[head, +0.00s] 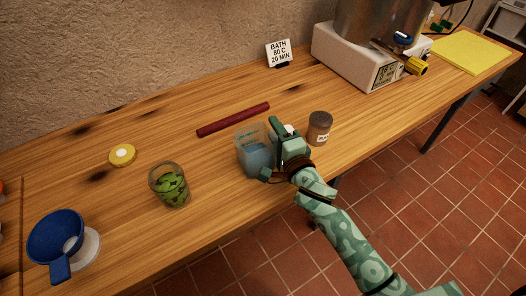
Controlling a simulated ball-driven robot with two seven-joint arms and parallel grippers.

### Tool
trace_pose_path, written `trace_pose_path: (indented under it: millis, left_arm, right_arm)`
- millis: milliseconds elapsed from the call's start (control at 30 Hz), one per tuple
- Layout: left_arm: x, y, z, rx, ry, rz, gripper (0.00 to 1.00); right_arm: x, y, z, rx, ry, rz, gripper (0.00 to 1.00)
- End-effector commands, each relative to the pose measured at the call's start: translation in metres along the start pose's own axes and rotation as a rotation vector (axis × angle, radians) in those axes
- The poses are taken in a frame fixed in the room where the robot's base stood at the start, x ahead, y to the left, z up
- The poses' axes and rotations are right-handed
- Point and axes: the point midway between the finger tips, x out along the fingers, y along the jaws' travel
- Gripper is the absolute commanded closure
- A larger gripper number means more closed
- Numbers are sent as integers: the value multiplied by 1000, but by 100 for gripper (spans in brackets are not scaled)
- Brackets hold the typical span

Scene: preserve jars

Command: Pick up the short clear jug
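The short clear jug (253,158) stands on the wooden table near its front edge, with something bluish showing through its wall. My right gripper (268,152) is at the jug's right side. One finger reaches toward the jug's back rim and the other is low at its front right. The fingers look apart, and I cannot tell whether they touch the jug. My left gripper is out of the picture.
A brown-filled jar (319,128) stands close right of my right gripper. A dark red rod (233,120) lies behind the jug. A glass with green pieces (170,185), a yellow lid (122,155) and a blue funnel (57,240) are to the left. A white bath unit (345,58) stands behind.

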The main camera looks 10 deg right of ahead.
Motion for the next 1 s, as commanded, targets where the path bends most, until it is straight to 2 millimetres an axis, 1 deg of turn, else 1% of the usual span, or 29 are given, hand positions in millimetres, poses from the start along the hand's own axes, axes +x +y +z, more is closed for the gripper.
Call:
trace_pose_path:
  millis: [100,133,167,200,267,567,700,767,900,967,1000]
  left_arm:
    - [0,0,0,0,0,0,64]
    - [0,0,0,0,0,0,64]
    - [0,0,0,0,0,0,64]
    - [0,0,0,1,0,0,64]
    - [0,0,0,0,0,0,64]
    - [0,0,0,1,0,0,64]
    - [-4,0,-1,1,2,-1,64]
    - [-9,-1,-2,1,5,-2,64]
    - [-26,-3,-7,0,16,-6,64]
    - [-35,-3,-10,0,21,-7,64]
    - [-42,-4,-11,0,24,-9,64]
  right_arm:
    - [0,0,0,0,0,0,60]
    - [0,0,0,0,0,0,63]
    - [0,0,0,0,0,0,71]
    - [0,0,0,0,0,0,82]
    - [-1,0,0,0,0,0,99]
    - [-1,-1,0,1,-1,-1,100]
    - [-1,-7,0,2,-1,-3,100]
    - [-1,-14,0,1,0,-4,100]
    - [-2,-44,0,1,-1,-8,100]
    - [-14,-57,-4,-1,0,-7,100]
    - [-23,-67,-7,-1,-1,-7,100]
